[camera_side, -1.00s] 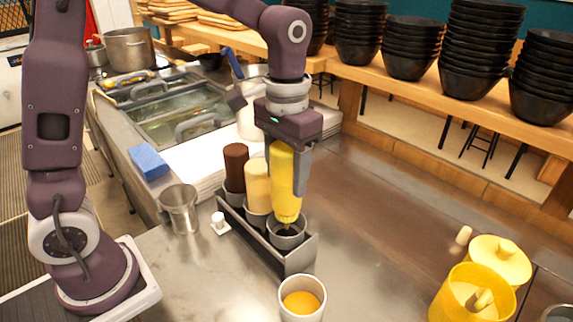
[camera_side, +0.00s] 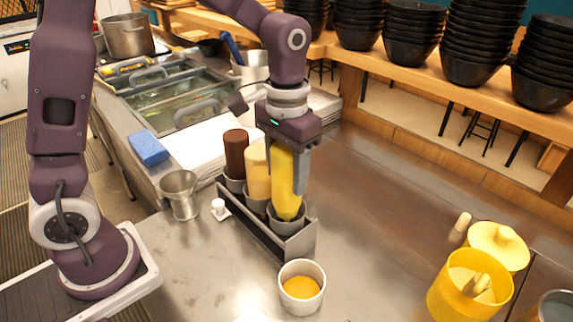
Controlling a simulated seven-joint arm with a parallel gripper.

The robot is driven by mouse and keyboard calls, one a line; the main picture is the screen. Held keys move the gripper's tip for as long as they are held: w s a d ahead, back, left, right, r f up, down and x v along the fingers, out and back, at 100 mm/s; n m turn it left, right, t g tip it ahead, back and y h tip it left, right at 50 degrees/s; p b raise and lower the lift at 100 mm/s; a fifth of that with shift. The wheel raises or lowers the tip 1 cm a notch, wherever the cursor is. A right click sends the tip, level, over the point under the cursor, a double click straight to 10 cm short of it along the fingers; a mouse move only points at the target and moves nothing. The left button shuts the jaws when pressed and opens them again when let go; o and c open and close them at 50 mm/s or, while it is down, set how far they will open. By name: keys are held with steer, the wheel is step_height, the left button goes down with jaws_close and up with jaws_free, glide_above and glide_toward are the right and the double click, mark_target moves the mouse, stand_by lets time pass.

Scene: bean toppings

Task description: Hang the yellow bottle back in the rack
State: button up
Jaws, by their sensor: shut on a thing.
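The yellow bottle (camera_side: 285,188) is upright, nozzle down, in my gripper (camera_side: 289,172). My gripper is shut on it from above, one finger showing on its right side. The bottle's tip is inside the front cup of the grey metal rack (camera_side: 297,246); whether it bears on the cup cannot be told. A brown bottle (camera_side: 236,155) and a cream bottle (camera_side: 257,172) stand in the rack's other cups, to the left and behind the yellow one.
A white cup with yellow-orange contents (camera_side: 302,294) stands in front of the rack. A metal cup (camera_side: 180,195) and blue sponge (camera_side: 148,148) are to the left. A yellow container (camera_side: 462,294) is at right. The counter between is clear.

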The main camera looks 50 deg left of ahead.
steer(key=shift+f, duration=0.9)
steer(key=shift+f, duration=0.1)
steer(key=shift+f, duration=1.3)
steer(key=o, duration=1.3)
steer(key=shift+c, duration=0.2)
step_height(320, 180, up, 7)
steer(key=shift+r, duration=0.2)
